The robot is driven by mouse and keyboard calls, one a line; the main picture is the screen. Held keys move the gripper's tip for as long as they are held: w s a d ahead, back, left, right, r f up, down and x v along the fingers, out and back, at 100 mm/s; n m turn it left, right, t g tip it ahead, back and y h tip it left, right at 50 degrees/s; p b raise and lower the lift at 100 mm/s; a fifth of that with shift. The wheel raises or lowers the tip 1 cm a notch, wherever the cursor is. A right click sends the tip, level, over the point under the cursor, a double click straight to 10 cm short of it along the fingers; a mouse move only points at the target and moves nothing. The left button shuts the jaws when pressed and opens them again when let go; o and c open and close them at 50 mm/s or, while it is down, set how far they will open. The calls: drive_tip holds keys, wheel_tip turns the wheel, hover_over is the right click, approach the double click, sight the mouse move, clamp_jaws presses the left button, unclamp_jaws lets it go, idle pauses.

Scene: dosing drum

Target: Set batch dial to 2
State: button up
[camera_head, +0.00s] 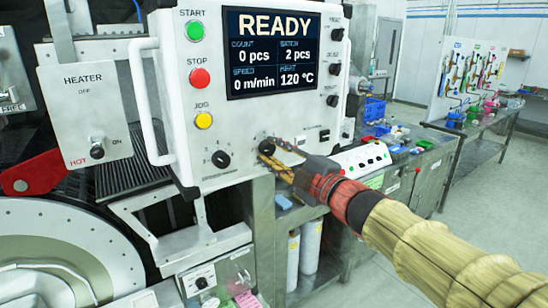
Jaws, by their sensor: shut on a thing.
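My gripper (268,156) reaches in from the lower right to the lower edge of the white control panel (220,110). Its yellowish fingers are shut on a small black dial (266,146), taken as the batch dial. The fingers hide part of the dial and its scale, so its pointer cannot be read. The screen (273,53) on the panel reads READY, with count 0 pcs, batch 2 pcs, speed 0 m/min and heat 120 °C.
Another black dial (221,158) sits left of the held one. Green (195,31), red (199,78) and yellow (203,120) buttons line the panel's left side. A white handle (148,100) stands out there. A heater box (86,110) is farther left. Benches (440,150) stand behind my arm.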

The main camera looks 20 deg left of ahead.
drive_tip(key=shift+f+n, duration=0.1)
drive_tip(key=shift+n, duration=0.5)
drive_tip(key=o, duration=1.2)
drive_tip(key=shift+c, duration=0.2)
drive_tip(key=r+v, duration=0.1)
drive_tip(key=v, duration=1.1)
drive_tip(key=shift+f, duration=0.4)
drive_tip(key=shift+w, duration=0.2)
